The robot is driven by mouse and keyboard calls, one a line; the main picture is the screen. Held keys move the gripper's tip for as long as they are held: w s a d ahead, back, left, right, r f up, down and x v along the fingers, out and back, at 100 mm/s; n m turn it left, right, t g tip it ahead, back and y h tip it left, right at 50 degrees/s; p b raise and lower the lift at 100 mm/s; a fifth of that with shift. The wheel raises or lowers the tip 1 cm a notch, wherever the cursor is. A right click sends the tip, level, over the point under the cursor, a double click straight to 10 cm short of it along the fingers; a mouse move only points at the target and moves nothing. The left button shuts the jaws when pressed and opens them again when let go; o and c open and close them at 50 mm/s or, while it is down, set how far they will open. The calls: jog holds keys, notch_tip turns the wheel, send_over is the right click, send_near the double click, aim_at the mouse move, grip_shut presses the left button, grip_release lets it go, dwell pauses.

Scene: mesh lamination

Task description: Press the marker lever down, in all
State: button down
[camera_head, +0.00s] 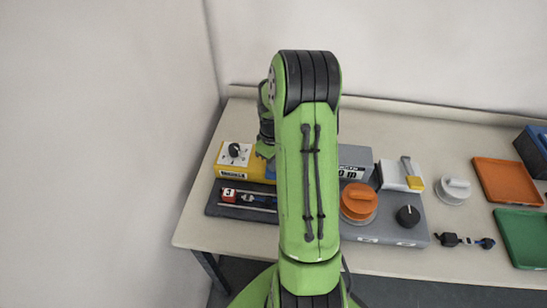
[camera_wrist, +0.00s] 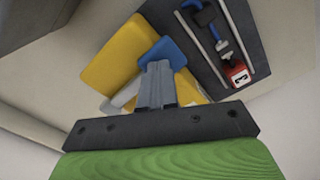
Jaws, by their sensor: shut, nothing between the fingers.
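A yellow box (camera_head: 232,174) with a white top and a dark knob stands at the left of the table; its front label is too small to read surely. It also shows in the wrist view (camera_wrist: 120,52). A blue part (camera_wrist: 178,52) lies on or against it and looks like the lever, though its shape is partly hidden by my fingers. My gripper (camera_wrist: 158,68) is shut and empty, with its fingertips over the blue part; I cannot tell whether they touch. In the head view my arm hides most of the gripper.
A dark tray (camera_head: 214,209) with rails and a red block (camera_head: 228,195) lies in front of the yellow box. Orange (camera_head: 507,200) and green trays (camera_head: 510,258) lie farther right.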

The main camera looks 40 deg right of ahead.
notch_tip(320, 180, up, 9)
jog(key=p, duration=0.7)
dwell(0.3)
dwell(0.4)
